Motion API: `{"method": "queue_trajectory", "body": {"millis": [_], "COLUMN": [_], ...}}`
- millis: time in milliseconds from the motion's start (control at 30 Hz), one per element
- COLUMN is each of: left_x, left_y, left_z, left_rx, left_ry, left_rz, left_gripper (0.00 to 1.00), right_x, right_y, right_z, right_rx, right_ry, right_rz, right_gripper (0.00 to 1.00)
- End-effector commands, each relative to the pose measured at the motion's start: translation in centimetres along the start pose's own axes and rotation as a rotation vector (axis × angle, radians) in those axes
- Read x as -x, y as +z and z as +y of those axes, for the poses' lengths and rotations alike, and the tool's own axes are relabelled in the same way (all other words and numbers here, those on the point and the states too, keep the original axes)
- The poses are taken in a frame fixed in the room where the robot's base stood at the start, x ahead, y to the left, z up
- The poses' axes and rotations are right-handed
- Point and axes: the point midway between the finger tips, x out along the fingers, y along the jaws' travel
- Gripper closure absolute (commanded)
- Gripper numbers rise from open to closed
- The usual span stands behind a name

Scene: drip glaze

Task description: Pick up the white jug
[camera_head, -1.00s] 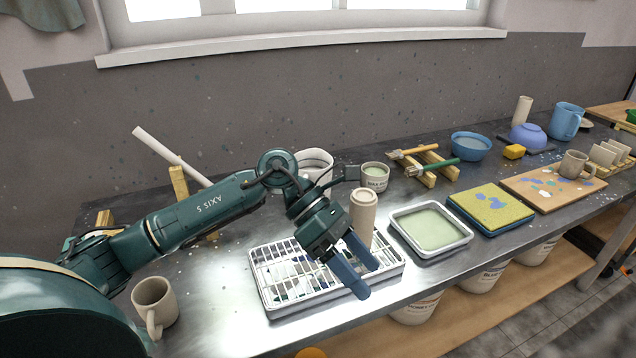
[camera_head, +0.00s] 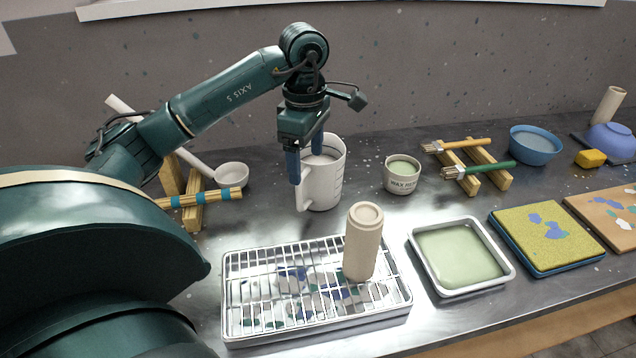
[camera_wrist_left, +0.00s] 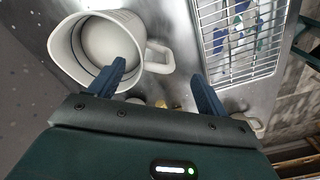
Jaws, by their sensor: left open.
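The white jug (camera_head: 328,186) stands upright on the metal table behind the wire rack, its handle (camera_head: 304,192) toward the front left. My left gripper (camera_head: 306,168) points down at the jug's handle side, open and empty. In the left wrist view, the jug (camera_wrist_left: 72,48) is seen from above and its handle (camera_wrist_left: 160,58) shows between the two fingers of my left gripper (camera_wrist_left: 160,76). One finger overlaps the jug's rim there; whether it is inside the mouth or only above it I cannot tell. My right gripper is out of view.
A beige cylinder (camera_head: 363,245) stands on the wire rack (camera_head: 245,305) in front of the jug. A wax cup (camera_head: 401,175) is close right of it. A glaze tray (camera_head: 445,289) is front right.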

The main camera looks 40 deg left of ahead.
Motion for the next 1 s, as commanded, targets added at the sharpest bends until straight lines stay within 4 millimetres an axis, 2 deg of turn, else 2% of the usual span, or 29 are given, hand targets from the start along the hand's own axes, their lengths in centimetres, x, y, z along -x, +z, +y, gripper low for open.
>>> {"method": "queue_trajectory", "body": {"millis": [100,267,400,600,867,1000], "left_x": [-1.4,-2.4,-4.3,-6.8,-7.2,-7.2], "left_y": [0.0,-0.1,-0.7,-0.8,-0.8,-0.8], "left_z": [0.0,0.0,-0.1,0.0,0.0,0.0], "left_rx": [0.000,0.000,0.001,-0.001,-0.001,-0.001], "left_ry": [-0.001,-0.001,-0.005,-0.002,0.001,0.001], "left_rz": [0.000,0.000,0.001,-0.002,-0.002,-0.002], "left_gripper": [0.23,0.23,0.23,0.23,0.23,0.33], "right_x": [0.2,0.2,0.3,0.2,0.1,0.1], "right_y": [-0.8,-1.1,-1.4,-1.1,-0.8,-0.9], "right_z": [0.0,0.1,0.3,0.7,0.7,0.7], "right_rx": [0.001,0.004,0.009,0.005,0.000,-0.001], "right_ry": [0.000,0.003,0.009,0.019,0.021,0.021], "right_rz": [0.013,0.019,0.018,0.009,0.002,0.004], "right_gripper": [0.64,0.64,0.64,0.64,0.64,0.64]}}
